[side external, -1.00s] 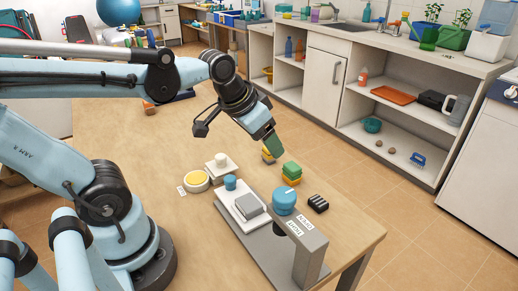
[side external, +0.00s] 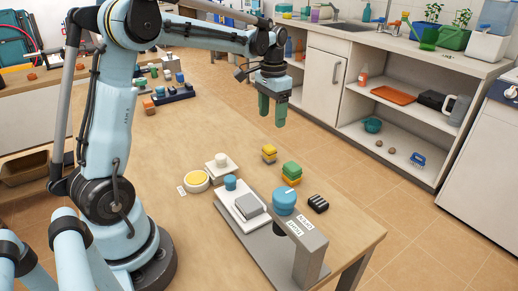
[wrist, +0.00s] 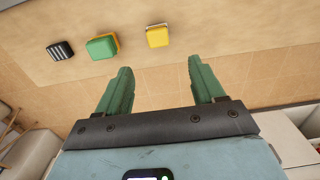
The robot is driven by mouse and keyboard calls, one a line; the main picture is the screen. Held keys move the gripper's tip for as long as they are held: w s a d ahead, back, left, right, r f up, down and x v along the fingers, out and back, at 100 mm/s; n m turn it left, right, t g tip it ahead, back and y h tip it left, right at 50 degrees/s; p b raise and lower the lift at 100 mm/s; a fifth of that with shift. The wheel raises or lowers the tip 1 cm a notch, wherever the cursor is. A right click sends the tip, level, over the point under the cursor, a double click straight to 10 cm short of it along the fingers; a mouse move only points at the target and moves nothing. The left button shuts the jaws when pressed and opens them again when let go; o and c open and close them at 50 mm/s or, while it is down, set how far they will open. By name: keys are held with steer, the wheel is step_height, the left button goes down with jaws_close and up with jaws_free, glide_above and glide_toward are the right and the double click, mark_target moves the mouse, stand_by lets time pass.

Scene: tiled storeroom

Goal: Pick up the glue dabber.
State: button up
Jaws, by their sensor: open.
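I cannot tell for certain which object is the glue dabber. A small yellow block (side external: 268,150) with a darker base sits near the table's far edge; it also shows in the wrist view (wrist: 157,37). Close to it are a green block with an orange-yellow base (side external: 291,169), also in the wrist view (wrist: 102,47), and a black striped block (side external: 318,203), also in the wrist view (wrist: 60,51). My gripper (side external: 273,120) is open and empty, pointing down. It hangs above and past the table edge, with floor tiles between its fingers (wrist: 160,72) in the wrist view.
On the table (side external: 190,130) are a blue round pot (side external: 284,200), a grey bracket with labels (side external: 312,250), a white stand holding a grey block (side external: 249,203), a yellow-filled dish (side external: 196,180) and a white block with a knob (side external: 221,162). Shelves (side external: 390,125) stand beyond the floor gap.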

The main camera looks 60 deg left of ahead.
mark_target(269, 147)
step_height(269, 147, down, 6)
steer(key=shift+f, duration=0.2)
steer(key=shift+s+d+f, duration=0.1)
steer(key=shift+s+f, duration=0.1)
steer(key=shift+f, duration=1.15)
steer(key=shift+s+f, duration=0.15)
steer(key=shift+f, duration=1.2)
steer(key=shift+c, duration=0.5)
steer(key=c, duration=1)
